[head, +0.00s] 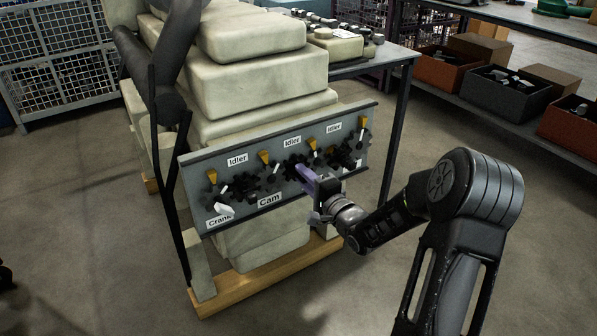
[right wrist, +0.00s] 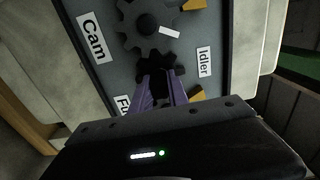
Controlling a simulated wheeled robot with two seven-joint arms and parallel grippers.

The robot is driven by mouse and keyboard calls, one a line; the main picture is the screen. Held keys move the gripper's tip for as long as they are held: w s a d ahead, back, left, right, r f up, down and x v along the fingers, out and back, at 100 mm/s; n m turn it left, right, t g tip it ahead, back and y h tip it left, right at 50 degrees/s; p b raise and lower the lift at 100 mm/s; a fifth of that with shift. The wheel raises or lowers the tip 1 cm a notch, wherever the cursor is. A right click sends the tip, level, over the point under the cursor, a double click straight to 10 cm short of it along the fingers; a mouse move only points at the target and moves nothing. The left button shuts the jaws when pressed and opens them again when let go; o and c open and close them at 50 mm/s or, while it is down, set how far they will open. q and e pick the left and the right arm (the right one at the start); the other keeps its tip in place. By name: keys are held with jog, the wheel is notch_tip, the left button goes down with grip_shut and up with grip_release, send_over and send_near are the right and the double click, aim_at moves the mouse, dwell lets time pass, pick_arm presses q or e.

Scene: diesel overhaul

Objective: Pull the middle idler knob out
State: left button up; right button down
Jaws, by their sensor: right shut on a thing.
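A grey panel (head: 350,112) carries a row of dark gears with white labels reading Idler, Crank and Cam. The middle Idler label (head: 292,141) is above the gear near my right gripper (head: 309,180); this label also shows in the right wrist view (right wrist: 204,62). The right gripper's purple fingers point at the panel and are shut on the middle idler knob, mostly hidden between them. In the right wrist view a dark gear (right wrist: 157,66) shows just beyond the fingertips. My left gripper cannot be made out; dark links of my left arm stand in front of the panel's left side.
Several yellow tabs (head: 264,157) stand along the panel's upper part. The Cam gear (right wrist: 150,25) with a white mark is beside the held knob. The pale engine block (head: 255,80) rises behind the panel, on a wooden base (head: 265,277). Open floor lies right and in front.

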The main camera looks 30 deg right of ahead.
jog(key=shift+s, duration=0.15)
dwell(0.4)
jog(key=shift+s, duration=1)
jog(key=c, duration=0.7)
grip_release()
jog(key=shift+s, duration=0.1)
jog(key=s+p, duration=0.1)
jog(key=s, duration=0.5)
jog(key=shift+s+a+p, duration=0.1)
jog(key=shift+s+p, duration=0.25)
jog(key=shift+p, duration=0.05)
